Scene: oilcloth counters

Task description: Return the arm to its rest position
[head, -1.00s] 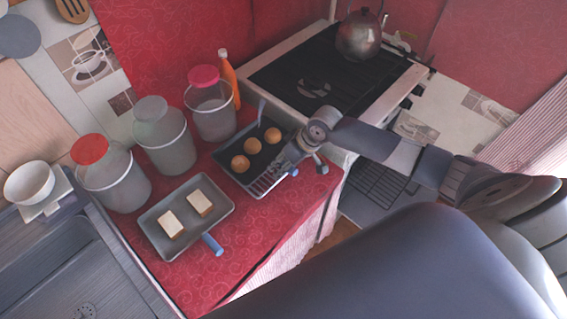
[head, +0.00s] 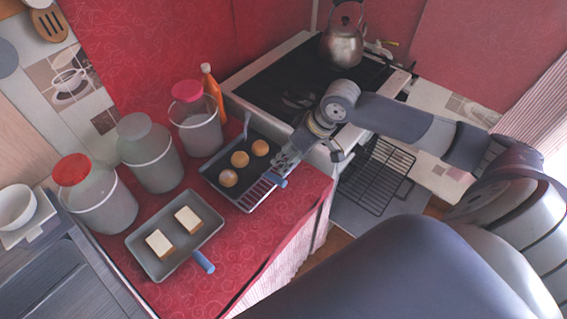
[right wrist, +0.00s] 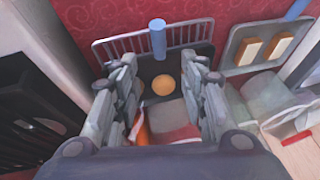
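My right gripper (head: 283,168) hangs over the near right end of a dark tray with a wire rack part (head: 255,194) and several round buns (head: 240,159). In the right wrist view, the two fingers of the gripper (right wrist: 162,62) are spread apart with nothing held between them. The tray's blue handle (right wrist: 158,40) shows beyond the fingertips, and a bun (right wrist: 163,85) shows between the fingers. In the head view the handle (head: 277,181) is just beside the fingertips; whether they touch cannot be told. My right arm reaches in from the right. My left gripper is not in view.
A grey tray (head: 137,245) with two bread slices (head: 188,219) lies on the red counter. Lidded canisters (head: 150,165) and an orange bottle (head: 212,88) stand behind. A kettle (head: 342,45) is on the stove (head: 270,85). A wire rack (head: 375,178) sits low beside the counter.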

